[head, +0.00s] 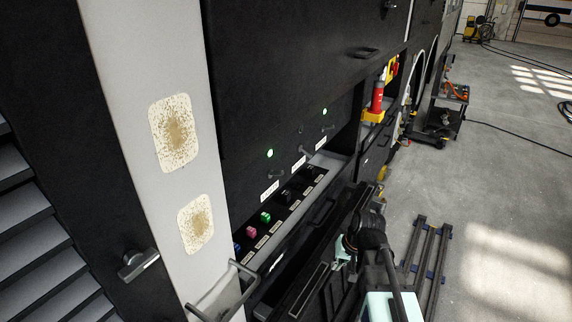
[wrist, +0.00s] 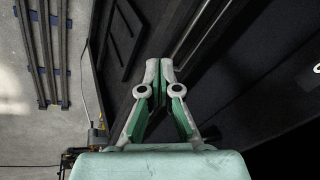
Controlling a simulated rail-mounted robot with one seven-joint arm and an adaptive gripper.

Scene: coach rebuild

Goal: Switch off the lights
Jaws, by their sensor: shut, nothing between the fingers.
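Small dark switch levers, a nearer one (head: 275,174) and a farther one (head: 328,127), sit below the green lamps, above white labels. Their exact positions are too small to tell. My gripper (wrist: 160,68) shows in the wrist view with its pale fingers together and empty. My arm is at the lower right in the head view, right of and below the panel, apart from the switches.
A ledge below the panel holds coloured blocks, including a pink one (head: 252,231) and a green one (head: 265,217). A metal handle (head: 232,290) juts out at the front. A red and yellow tool (head: 377,98) stands beyond. A dark rack (head: 427,255) lies on the grey floor.

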